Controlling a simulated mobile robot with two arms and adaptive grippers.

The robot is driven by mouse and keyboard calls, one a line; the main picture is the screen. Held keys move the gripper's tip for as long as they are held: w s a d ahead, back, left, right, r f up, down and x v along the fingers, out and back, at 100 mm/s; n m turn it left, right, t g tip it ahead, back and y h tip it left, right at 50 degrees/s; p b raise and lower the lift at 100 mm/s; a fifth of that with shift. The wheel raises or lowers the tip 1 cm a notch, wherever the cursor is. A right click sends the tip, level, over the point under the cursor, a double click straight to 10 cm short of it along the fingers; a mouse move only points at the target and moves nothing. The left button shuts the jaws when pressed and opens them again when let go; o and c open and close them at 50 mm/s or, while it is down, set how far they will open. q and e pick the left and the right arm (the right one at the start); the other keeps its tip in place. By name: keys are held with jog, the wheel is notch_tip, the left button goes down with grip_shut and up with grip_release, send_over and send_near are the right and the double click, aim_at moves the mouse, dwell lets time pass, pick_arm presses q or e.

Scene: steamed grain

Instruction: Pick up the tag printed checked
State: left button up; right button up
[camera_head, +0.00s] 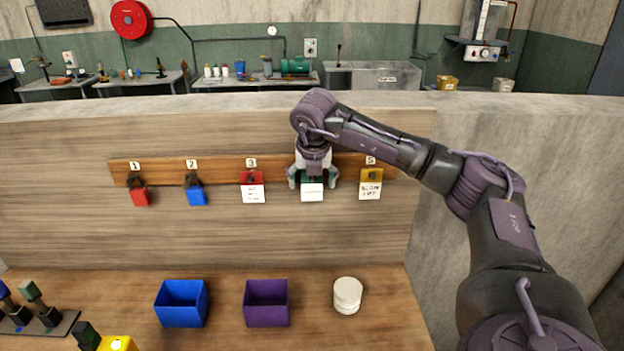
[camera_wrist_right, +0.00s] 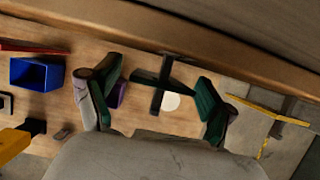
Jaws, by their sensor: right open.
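A white tag with a green top (camera_head: 312,192) hangs at the fourth place of the wooden rail; its print is too small to read. My right gripper (camera_head: 312,178) is at this tag, open, one finger on each side. In the right wrist view, the open fingers of the gripper (camera_wrist_right: 160,100) stand apart, with the tag's dark green edge (camera_wrist_right: 181,87) and a dark hook between them. I cannot tell whether a finger touches it. A red-and-white tag (camera_head: 252,193) hangs at 3 and a yellow-and-white tag (camera_head: 370,190) at 5. My left gripper is not in view.
A red block (camera_head: 140,197) and a blue block (camera_head: 197,197) hang at 1 and 2 on the rail (camera_head: 222,168). Below stand a blue bin (camera_head: 182,303), a purple bin (camera_head: 267,303) and a white round container (camera_head: 348,295). The neighbouring tags hang close to my gripper.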

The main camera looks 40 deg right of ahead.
jog(key=shift+w+d+f, duration=0.1)
jog(key=shift+f, duration=0.2)
jog(key=c, duration=1)
jog(key=shift+r+b, duration=0.15)
jog(key=shift+b, duration=0.8)
jog(key=s+a+b, duration=0.5)
jog(key=s+a, duration=0.6)
jog(key=s, duration=0.2)
jog(key=shift+s+a+r+b, duration=0.2)
jog(key=shift+s+a+b, duration=0.1)
jog(key=shift+s+b, duration=0.1)
